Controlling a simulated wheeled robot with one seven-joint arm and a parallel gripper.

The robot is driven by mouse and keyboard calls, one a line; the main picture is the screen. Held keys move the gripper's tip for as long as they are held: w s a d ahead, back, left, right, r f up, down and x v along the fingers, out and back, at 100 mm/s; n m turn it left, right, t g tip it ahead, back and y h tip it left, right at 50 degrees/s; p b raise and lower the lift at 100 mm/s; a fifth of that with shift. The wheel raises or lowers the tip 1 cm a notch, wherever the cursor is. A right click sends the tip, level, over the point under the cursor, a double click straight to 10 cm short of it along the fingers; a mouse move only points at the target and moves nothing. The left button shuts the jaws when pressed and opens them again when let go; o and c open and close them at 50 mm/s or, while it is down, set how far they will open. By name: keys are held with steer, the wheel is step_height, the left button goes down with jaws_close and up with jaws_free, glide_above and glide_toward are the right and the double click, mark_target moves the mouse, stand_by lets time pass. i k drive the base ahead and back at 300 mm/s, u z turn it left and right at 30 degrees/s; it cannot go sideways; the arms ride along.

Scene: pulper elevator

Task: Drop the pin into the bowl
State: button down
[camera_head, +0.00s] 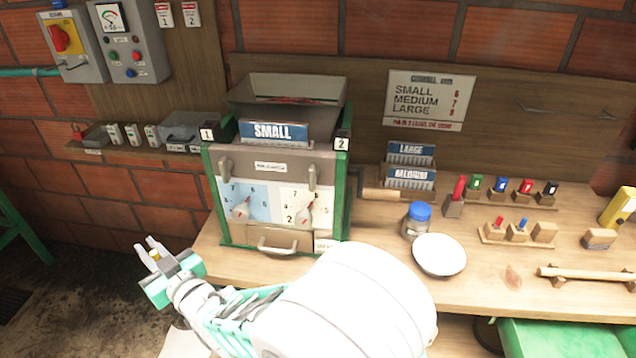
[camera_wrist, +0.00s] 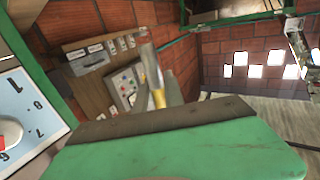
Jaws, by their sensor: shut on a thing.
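My gripper (camera_head: 148,248) is at the lower left in the head view, in front of and left of the grey-and-green machine. It is shut on a small pin with a yellow part (camera_head: 154,254). In the wrist view the pin's yellow part (camera_wrist: 158,98) shows beyond the green gripper body, with grey above it; its exact ends are hard to tell. The white bowl (camera_head: 439,255) sits on the wooden bench, right of the machine, far to the right of my gripper. The bowl is not in the wrist view.
The machine (camera_head: 278,165) with a SMALL plate and two dials stands between my gripper and the bowl. A blue-lidded jar (camera_head: 417,220) stands just left of the bowl. Coloured blocks (camera_head: 500,187) and a wooden rod (camera_head: 588,275) lie to its right.

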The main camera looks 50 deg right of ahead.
mark_target(423, 256)
steer(key=k, duration=1.25)
steer(key=u, duration=0.25)
steer(key=i, duration=0.45)
steer(key=z, duration=0.1)
